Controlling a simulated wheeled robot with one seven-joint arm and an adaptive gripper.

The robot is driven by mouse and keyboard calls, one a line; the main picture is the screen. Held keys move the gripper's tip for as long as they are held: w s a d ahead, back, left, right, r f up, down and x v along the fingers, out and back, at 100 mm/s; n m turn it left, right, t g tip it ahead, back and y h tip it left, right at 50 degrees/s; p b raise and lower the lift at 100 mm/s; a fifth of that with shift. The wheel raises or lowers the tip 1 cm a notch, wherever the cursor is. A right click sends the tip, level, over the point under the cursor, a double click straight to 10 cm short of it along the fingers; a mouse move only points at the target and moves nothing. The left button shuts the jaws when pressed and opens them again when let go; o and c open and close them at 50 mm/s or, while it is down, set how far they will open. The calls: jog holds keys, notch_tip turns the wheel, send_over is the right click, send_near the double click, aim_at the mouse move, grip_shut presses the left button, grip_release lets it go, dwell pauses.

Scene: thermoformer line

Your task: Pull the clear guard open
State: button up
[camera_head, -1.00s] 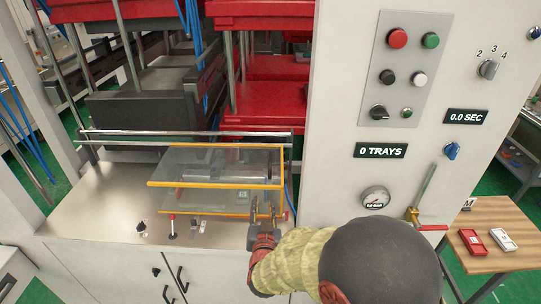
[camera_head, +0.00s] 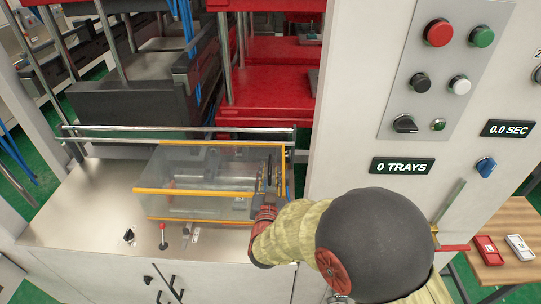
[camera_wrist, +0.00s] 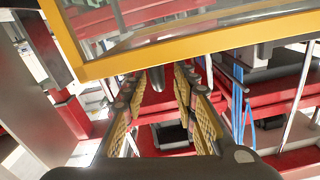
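The clear guard (camera_head: 205,172) is a see-through box-like cover with yellow edge bars, on the metal deck at the machine's front. My gripper (camera_head: 268,174) is at its right end, with the fingers pointing up. In the wrist view my gripper (camera_wrist: 162,88) has its two yellow-padded fingers apart, with a visible gap between them. The guard's yellow edge (camera_wrist: 200,42) crosses just beyond and above the fingertips. A dark stub shows near the gap; I cannot tell whether the fingers touch it.
A chrome rail (camera_head: 180,133) runs behind the guard. A small red-tipped lever (camera_head: 163,235) and a black knob (camera_head: 128,235) stand on the deck in front. The white control panel cabinet (camera_head: 345,120) rises close on the right. The deck's left part is clear.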

aim_at(271, 156)
jog(key=w, duration=0.7)
jog(key=shift+d+b, duration=0.15)
jog(key=shift+b, duration=0.15)
jog(key=shift+c, duration=0.5)
grip_shut()
